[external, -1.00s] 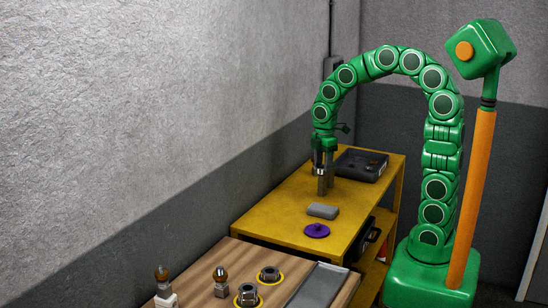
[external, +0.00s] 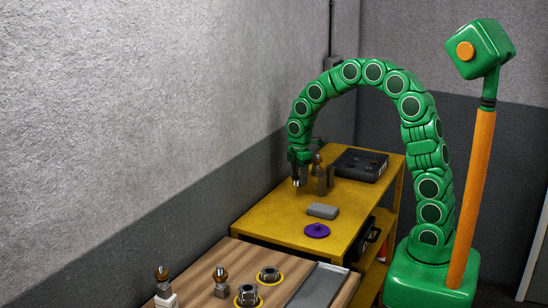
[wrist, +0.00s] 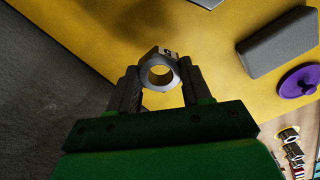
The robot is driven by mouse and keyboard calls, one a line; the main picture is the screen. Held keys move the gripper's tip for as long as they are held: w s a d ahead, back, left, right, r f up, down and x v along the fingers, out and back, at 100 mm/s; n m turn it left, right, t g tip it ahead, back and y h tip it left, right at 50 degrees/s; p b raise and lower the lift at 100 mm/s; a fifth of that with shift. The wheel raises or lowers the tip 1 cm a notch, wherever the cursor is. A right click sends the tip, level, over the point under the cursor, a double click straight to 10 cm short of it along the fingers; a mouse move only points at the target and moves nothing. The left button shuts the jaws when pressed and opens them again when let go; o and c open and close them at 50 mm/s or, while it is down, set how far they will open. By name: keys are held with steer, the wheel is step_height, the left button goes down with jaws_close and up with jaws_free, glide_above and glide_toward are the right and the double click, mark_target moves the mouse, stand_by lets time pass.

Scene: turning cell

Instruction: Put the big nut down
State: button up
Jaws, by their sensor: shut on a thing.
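The big nut (wrist: 146,76) is a grey metal ring with flat outer faces and a round hole. It shows between my fingers in the wrist view, with the yellow bench top (wrist: 215,60) beyond it. My gripper (wrist: 160,88) is shut on it, one finger on each side. In the external view my gripper (external: 298,183) points down over the left part of the yellow bench (external: 275,218). The nut is too small there to tell whether it touches the bench.
Upright grey pieces (external: 325,181) stand just right of my gripper. A grey block (external: 322,211), a purple disc (external: 316,231) and a dark tray (external: 360,166) lie on the yellow bench. Other nuts (external: 268,274) sit on the wooden table. The wall is close on the left.

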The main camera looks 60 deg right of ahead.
mark_target(296, 178)
steer(key=shift+w+d+f, duration=0.1)
steer(key=shift+w+f, duration=0.4)
steer(key=shift+f, duration=0.1)
steer(key=shift+w+f, duration=0.1)
steer(key=shift+f, duration=1.5)
steer(key=shift+f, duration=0.15)
steer(key=o, duration=1.2)
